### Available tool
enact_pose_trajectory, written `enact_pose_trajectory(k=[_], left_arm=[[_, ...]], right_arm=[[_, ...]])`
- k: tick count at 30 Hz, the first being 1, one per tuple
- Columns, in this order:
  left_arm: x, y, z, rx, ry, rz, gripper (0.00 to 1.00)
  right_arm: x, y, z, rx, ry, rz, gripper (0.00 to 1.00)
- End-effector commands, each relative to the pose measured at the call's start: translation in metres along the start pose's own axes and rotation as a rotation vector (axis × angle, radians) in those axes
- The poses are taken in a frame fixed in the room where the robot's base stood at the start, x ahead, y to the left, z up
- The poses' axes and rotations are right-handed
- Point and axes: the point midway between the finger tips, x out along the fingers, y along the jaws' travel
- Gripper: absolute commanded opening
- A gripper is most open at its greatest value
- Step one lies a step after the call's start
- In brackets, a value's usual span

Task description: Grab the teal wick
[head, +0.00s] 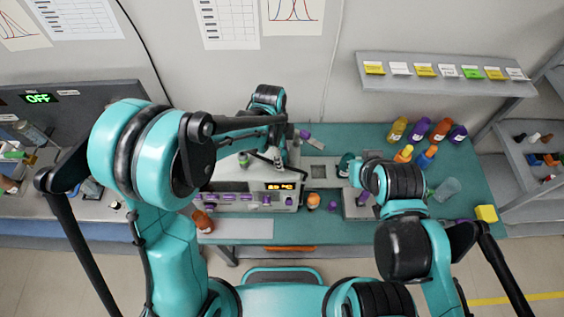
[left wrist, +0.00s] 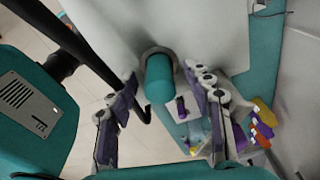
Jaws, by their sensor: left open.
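The teal wick (left wrist: 159,82) shows in the left wrist view as a short teal cylinder standing out from a grey ring on a pale panel. My left gripper (left wrist: 161,90) is open, with one finger on each side of the wick and visible gaps between. In the head view my left gripper (head: 279,160) is over the back of the pale machine (head: 235,190); I cannot make out the wick there. My right gripper (head: 361,192) is over the bench right of the machine, mostly hidden by its own arm, so its jaws are unclear.
The machine stands on a teal bench (head: 330,231) and has an orange display (head: 279,186). Several coloured bottles (head: 420,129) stand at the back right. A yellow block (head: 486,213) lies at the right edge. A labelled shelf (head: 445,87) hangs on the wall.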

Motion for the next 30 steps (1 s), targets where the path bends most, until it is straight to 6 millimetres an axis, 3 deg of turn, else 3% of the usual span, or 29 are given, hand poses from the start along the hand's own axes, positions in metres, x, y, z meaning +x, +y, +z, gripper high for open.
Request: enact_pose_trajectory(k=[2, 8, 20, 30], left_arm=[[0.000, 0.000, 0.000, 0.000, 0.000, 0.000, 0.51], [0.000, 0.000, 0.000, -0.001, 0.000, 0.000, 0.01], [-0.004, 0.000, 0.000, -0.001, 0.000, 0.000, 0.00], [-0.045, 0.000, -0.005, -0.001, 0.000, 0.000, 0.00]], right_arm=[[0.000, 0.000, 0.000, 0.000, 0.000, 0.000, 0.00], [0.000, 0.000, 0.000, 0.000, 0.000, 0.000, 0.00], [0.000, 0.000, 0.000, 0.000, 0.000, 0.000, 0.00], [-0.001, 0.000, -0.001, 0.000, 0.000, 0.000, 0.00]])
